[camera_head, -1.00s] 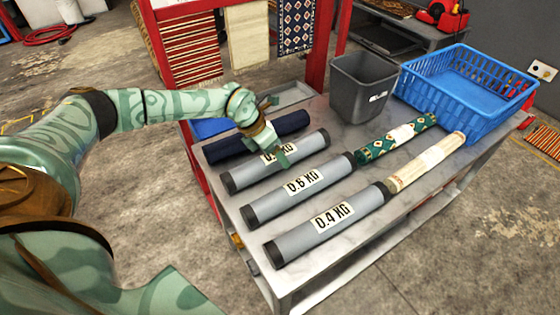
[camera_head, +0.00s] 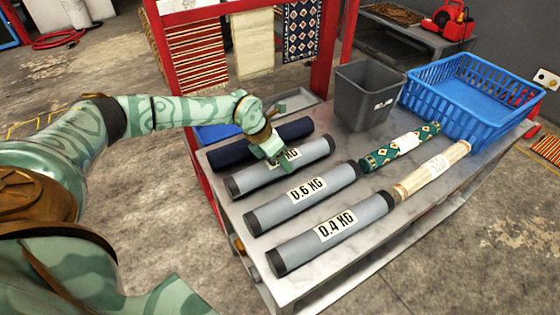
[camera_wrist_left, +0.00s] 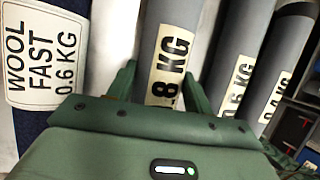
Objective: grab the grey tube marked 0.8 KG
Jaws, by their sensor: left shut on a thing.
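The grey tube marked 0.8 KG (camera_head: 316,147) lies on the table, with dark end caps, behind the 0.6 KG tube. My left gripper (camera_head: 270,150) is shut on it around its middle, over part of its label. In the left wrist view the tube (camera_wrist_left: 172,22) runs between the two fingers of the gripper (camera_wrist_left: 162,88), and its label reads ".8 KG", the first digit hidden. The tube appears to rest on the table. My right gripper is not in view.
Grey tubes marked 0.6 KG (camera_head: 301,197) and 0.4 KG (camera_head: 331,234) lie in front. A dark blue roll (camera_head: 232,154) lies close behind. A green patterned roll (camera_head: 401,146), a cream roll (camera_head: 432,170), a grey bin (camera_head: 366,96) and a blue basket (camera_head: 468,90) occupy the right side.

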